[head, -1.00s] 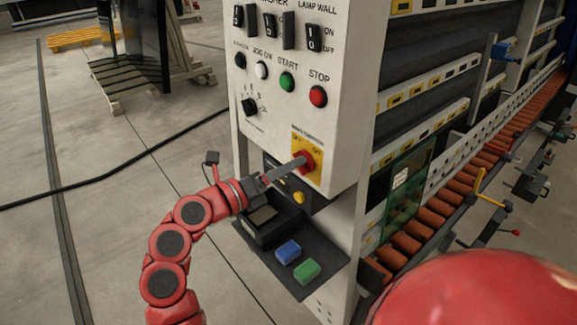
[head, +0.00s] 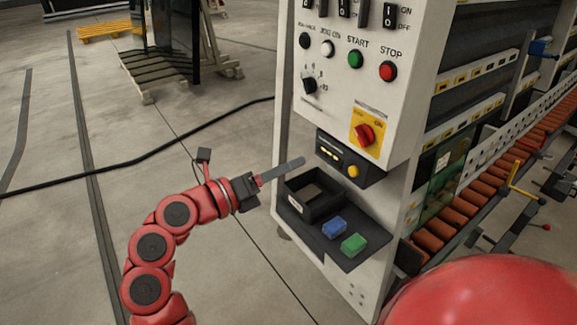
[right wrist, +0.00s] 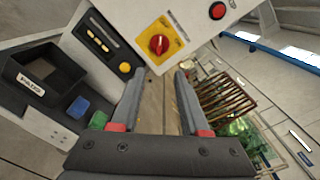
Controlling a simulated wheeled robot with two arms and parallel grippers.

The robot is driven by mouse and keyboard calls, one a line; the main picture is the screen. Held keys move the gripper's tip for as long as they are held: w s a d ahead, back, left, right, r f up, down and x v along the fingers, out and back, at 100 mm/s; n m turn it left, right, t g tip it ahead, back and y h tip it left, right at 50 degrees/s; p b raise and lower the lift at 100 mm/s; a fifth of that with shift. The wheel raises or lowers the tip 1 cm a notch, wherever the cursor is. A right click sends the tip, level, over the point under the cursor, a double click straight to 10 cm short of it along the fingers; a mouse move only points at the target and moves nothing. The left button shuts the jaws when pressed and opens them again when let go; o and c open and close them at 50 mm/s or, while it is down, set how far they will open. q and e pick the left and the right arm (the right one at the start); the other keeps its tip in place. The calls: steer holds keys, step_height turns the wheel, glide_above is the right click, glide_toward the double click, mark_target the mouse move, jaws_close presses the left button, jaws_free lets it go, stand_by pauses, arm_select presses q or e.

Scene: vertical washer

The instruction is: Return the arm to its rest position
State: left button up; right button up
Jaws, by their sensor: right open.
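Below the panel are a yellow button (head: 352,171), an open black box (head: 313,194), and a blue block (head: 334,228) and a green block (head: 354,244) on a dark shelf. A black cable (head: 120,165) crosses the floor. Open floor lies left of the machine.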

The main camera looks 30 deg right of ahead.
steer(key=shift+d, duration=0.25)
steer(key=shift+a, duration=0.1)
